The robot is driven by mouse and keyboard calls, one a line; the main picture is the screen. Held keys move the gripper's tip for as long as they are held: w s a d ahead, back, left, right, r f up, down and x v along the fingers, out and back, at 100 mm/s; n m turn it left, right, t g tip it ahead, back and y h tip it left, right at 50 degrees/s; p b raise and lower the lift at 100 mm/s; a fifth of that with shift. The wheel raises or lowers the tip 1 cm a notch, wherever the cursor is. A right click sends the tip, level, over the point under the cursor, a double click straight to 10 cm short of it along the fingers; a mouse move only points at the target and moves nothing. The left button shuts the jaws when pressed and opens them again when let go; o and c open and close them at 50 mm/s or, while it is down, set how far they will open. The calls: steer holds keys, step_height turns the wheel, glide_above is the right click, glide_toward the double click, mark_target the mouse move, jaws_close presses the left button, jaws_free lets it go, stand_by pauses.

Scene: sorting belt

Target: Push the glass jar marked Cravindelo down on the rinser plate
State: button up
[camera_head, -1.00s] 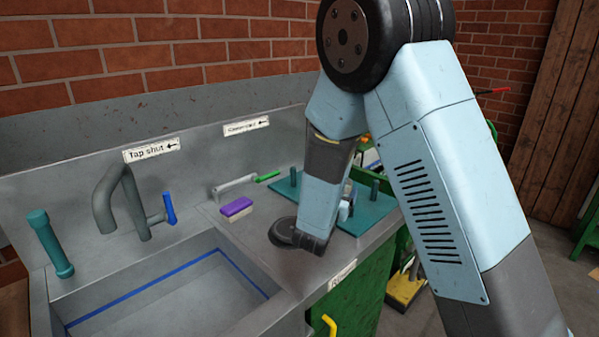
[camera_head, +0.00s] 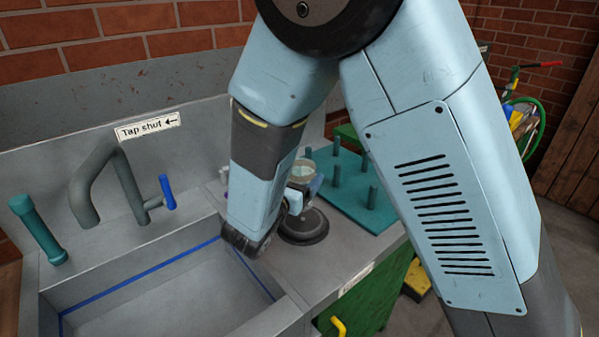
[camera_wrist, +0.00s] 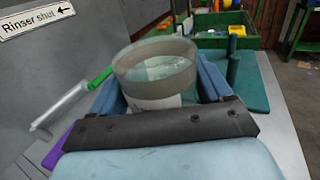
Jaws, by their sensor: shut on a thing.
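A clear glass jar (camera_wrist: 156,68) with a pale label stands between the two blue fingers of my gripper (camera_wrist: 160,88) in the wrist view. My gripper is shut on it. The label's writing is too small to read. In the head view the jar (camera_head: 306,168) shows partly behind my wrist, with my gripper (camera_head: 297,190) around it. The dark round rinser plate (camera_head: 308,232) is on the counter just below the jar; whether they touch I cannot tell. In the wrist view the plate is hidden.
A teal board with upright pegs (camera_head: 345,205) lies right of the plate. The sink (camera_head: 150,300) is at front left, with a grey tap (camera_head: 95,185).

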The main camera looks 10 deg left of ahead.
steer(key=shift+w+d+f, duration=0.1)
steer(key=shift+d+f, duration=0.05)
steer(key=shift+f, duration=0.95)
steer(key=shift+w+d+f, duration=0.1)
steer(key=shift+f, duration=1)
steer(key=o, duration=0.6)
steer(key=shift+c, duration=0.2)
steer(key=c, duration=0.8)
steer(key=shift+f, duration=0.1)
steer(key=shift+f, duration=0.8)
stand_by(0.4)
steer(key=shift+r, duration=3.55)
